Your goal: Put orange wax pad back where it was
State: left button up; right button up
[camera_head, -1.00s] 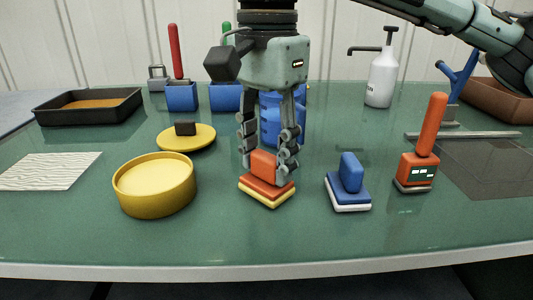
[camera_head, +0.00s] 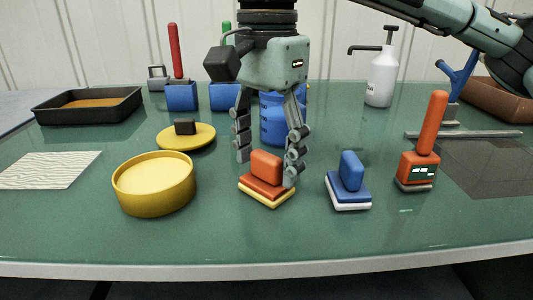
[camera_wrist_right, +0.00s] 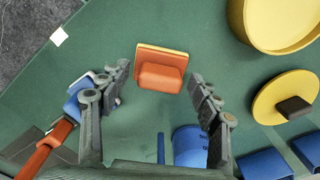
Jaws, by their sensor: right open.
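The orange wax pad (camera_head: 266,182) rests flat on the green table, an orange block handle on top and a yellow layer beneath. It also shows in the right wrist view (camera_wrist_right: 161,70), between and beyond the fingertips. My right gripper (camera_head: 268,170) is open above the pad, one finger on each side of the handle. In the head view the right-hand finger overlaps the pad's edge; I cannot tell if it touches. The gripper holds nothing. My left gripper is not in view.
A blue pad (camera_head: 349,184) stands close to the right, with an orange-handled tool (camera_head: 419,170) beyond it. A round yellow tub (camera_head: 155,186) is at left. A yellow disc lid (camera_head: 202,140) and blue containers (camera_head: 181,97) stand behind. The table front is clear.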

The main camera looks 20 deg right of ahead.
aim_at(266, 154)
jog(key=shift+r, duration=0.15)
notch_tip(266, 154, up, 6)
jog(key=shift+r+p, duration=0.2)
jog(key=shift+p, duration=0.25)
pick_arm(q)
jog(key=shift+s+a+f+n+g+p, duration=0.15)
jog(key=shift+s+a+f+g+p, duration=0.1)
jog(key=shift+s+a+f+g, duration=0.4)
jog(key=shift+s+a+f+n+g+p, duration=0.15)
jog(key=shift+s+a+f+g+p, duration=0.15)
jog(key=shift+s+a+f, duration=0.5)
pick_arm(e)
jog(key=shift+r, duration=2.8)
